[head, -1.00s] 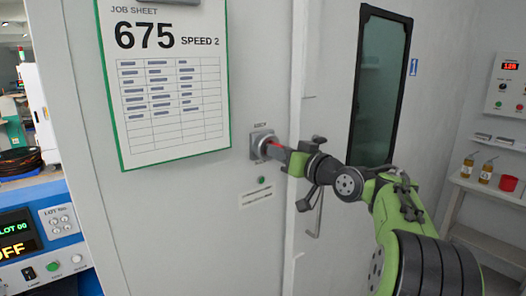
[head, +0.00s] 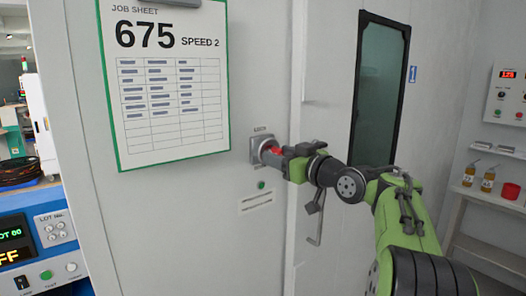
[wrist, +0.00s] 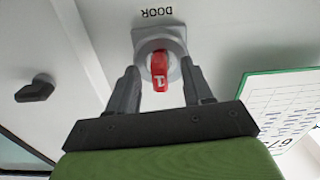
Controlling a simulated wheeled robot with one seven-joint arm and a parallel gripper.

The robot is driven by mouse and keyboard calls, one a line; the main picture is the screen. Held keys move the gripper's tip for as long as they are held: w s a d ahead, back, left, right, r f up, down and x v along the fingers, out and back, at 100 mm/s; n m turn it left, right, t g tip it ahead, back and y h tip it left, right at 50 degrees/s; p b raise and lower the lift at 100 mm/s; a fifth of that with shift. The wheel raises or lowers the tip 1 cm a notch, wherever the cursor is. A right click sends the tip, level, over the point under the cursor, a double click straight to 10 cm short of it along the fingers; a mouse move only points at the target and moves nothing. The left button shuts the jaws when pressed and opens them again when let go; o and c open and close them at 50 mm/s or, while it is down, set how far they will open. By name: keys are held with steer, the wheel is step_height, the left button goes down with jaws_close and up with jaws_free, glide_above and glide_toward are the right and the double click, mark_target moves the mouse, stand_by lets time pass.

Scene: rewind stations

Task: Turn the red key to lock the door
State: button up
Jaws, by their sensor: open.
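The red key (head: 271,151) sits in the round grey lock on the square plate (head: 256,140) on the pale panel, left of the door (head: 335,130). In the wrist view the key (wrist: 159,73) stands roughly upright, with a white mark on its face. My gripper (wrist: 160,80) is open, with one finger on either side of the key and gaps visible between. In the head view my gripper (head: 283,156) reaches the lock from the right and partly covers it.
A green-framed job sheet (head: 165,80) hangs left of the lock. A green button (head: 261,184) lies below it. A black handle (wrist: 35,89) shows at the left of the wrist view. A shelf with bottles (head: 478,178) is at the right.

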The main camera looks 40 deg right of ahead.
steer(key=s, duration=1.5)
steer(key=shift+s+d+b, duration=0.35)
steer(key=shift+d+b, duration=0.05)
